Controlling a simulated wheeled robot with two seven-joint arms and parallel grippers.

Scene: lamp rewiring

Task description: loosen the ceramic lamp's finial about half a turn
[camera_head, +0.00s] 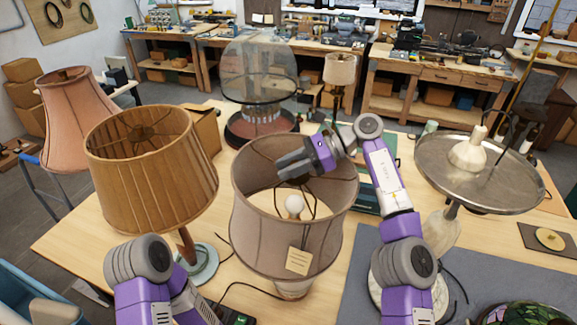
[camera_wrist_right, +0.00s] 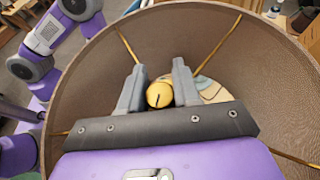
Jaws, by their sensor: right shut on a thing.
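The ceramic lamp's grey-brown shade (camera_head: 250,235) stands upright in the middle of the table, with a paper tag on its front. A white bulb (camera_head: 294,204) shows inside it, and part of the pale base (camera_head: 293,290) shows below. My right gripper (camera_head: 290,168) reaches into the open top of the shade. In the right wrist view, its two grey fingers (camera_wrist_right: 160,92) are shut on the round brass finial (camera_wrist_right: 160,94), which has a dark line across its face. The finial is hidden in the head view. Only my left arm's links show at the lower left.
A pleated tan lamp (camera_head: 150,180) stands close on the left, and a pink shade (camera_head: 70,120) behind it. A wide metal-shaded lamp (camera_head: 480,175) is on the right. A glass dome (camera_head: 258,70) stands behind. Thin brass spokes (camera_wrist_right: 218,47) cross the shade's opening.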

